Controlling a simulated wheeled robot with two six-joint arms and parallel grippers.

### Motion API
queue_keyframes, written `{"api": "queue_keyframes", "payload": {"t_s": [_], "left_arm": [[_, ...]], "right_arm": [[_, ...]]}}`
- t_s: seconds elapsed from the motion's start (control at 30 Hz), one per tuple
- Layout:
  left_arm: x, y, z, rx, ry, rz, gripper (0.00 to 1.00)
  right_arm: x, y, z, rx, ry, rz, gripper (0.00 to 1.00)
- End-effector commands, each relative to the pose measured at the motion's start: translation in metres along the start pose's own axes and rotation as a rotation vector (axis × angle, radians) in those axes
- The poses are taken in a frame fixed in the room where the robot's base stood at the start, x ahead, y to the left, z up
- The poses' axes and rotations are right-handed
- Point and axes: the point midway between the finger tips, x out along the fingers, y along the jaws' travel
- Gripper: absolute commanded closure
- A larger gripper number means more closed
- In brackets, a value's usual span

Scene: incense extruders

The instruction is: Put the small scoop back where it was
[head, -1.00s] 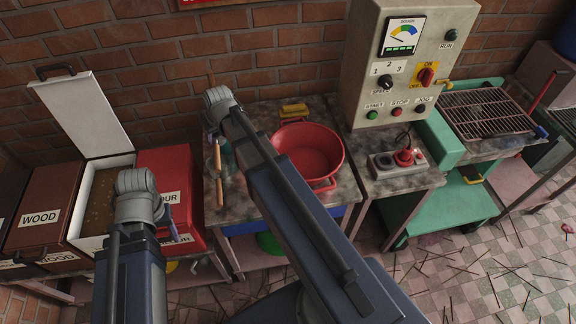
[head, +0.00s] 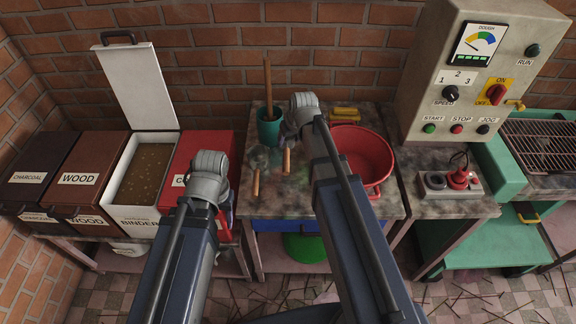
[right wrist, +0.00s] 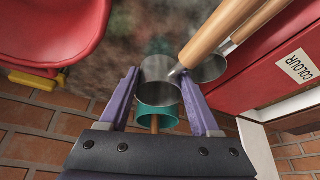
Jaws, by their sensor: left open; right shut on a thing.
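My right gripper (right wrist: 162,100) is shut on the small scoop, a round metal cup (right wrist: 158,82) with a wooden handle. In the head view its handle (head: 287,161) points toward the front, below my right gripper (head: 290,133); its cup is mostly hidden there. A second scoop (head: 258,157) lies just left of it on the worktable (head: 285,208), its handle also toward the front. It shows beside the held scoop in the right wrist view (right wrist: 210,68). My left gripper (head: 228,212) is open near the red colour bin, its fingers partly hidden.
A teal cup (head: 268,128) with an upright stick stands behind the scoops. A red bowl (head: 372,160) is close on the right. The red colour bin (head: 200,147) and open binder bin (head: 120,193) are left. A control box (head: 480,70) stands right.

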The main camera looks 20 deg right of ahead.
Motion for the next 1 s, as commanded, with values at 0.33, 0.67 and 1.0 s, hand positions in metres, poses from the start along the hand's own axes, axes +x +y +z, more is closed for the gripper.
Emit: {"api": "queue_keyframes", "payload": {"t_s": [0.33, 0.67, 1.0], "left_arm": [[0.047, 0.004, -0.003, 0.0, 0.0, 0.0, 0.48], [0.062, 0.006, -0.004, 0.0, 0.0, 0.0, 0.48], [0.097, 0.009, -0.006, 0.0, 0.0, 0.0, 0.48]], "right_arm": [[0.044, 0.0, 0.018, 0.001, 0.0, 0.0, 0.98], [0.057, 0.001, 0.023, 0.001, 0.001, 0.0, 0.98], [0.09, 0.001, 0.037, 0.001, 0.001, 0.0, 0.98]]}}
